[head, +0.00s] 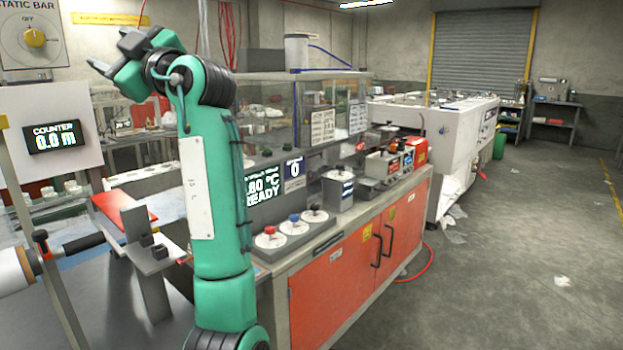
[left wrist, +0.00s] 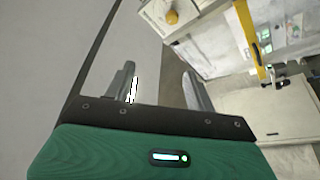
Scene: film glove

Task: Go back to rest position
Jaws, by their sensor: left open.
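My left arm rises green and grey through the left half of the head view. Its gripper (head: 118,58) is raised high at the upper left, in front of the back wall and above the benches. In the left wrist view the two grey fingers of the left gripper (left wrist: 162,90) stand apart with nothing between them. The gripper is open and touches nothing that I can see. My right gripper is in neither view.
An orange-fronted bench (head: 335,262) with control knobs and a glass enclosure stands right of my arm. A counter panel (head: 55,138) and a roller (head: 14,272) are at the left. A long white machine (head: 450,125) stands behind. The grey floor (head: 530,260) at right is mostly clear.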

